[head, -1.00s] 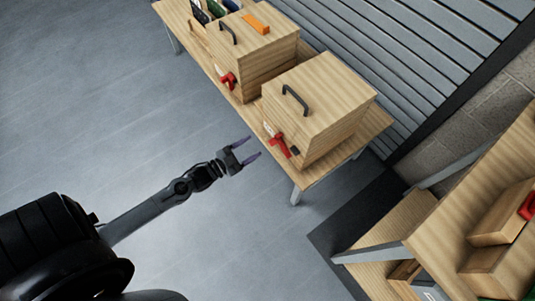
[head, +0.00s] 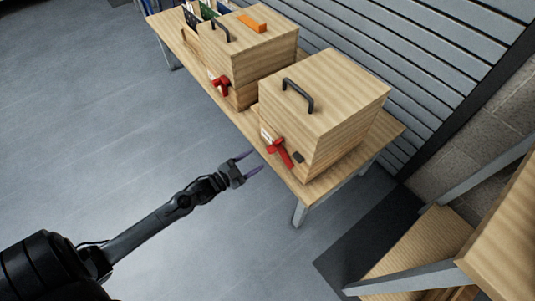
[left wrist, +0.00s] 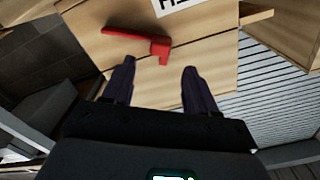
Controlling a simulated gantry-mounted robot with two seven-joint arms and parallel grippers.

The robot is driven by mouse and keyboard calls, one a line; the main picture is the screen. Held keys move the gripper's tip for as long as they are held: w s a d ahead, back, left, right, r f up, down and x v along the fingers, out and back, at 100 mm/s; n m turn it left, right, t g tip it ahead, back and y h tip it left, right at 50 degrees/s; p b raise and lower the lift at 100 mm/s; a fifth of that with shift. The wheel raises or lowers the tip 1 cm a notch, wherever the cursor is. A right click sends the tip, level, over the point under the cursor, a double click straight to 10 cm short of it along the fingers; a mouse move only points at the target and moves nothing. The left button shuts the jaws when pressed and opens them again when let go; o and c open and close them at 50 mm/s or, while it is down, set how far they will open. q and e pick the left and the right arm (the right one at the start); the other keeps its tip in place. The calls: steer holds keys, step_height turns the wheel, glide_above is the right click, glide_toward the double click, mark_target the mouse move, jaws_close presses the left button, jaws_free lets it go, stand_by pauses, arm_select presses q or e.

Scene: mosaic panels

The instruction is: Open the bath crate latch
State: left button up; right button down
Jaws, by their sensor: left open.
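Two wooden crates stand on a bench in the head view. The nearer crate (head: 325,95) has a dark handle on top and a red latch (head: 279,152) on its front, beside a white label. The farther crate (head: 262,62) has a similar red latch (head: 219,84). I cannot read which one is the bath crate. My left gripper (head: 255,162) is open and empty, just in front of the nearer crate's latch. In the left wrist view, the open fingers (left wrist: 158,68) point at a wooden front with a red L-shaped latch (left wrist: 140,40), apart from it. My right gripper is out of view.
The bench (head: 310,188) stands against a grey slatted wall (head: 400,60). An orange block (head: 251,24) lies on the farther crate. A wooden shelf unit (head: 505,235) stands at the right. The floor left of the bench is clear.

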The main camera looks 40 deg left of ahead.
mark_target(268, 151)
arm_select(q)
steer(key=shift+b+x, duration=1.3)
steer(key=shift+x, duration=2.3)
steer(key=shift+c, duration=0.3)
jaws_close()
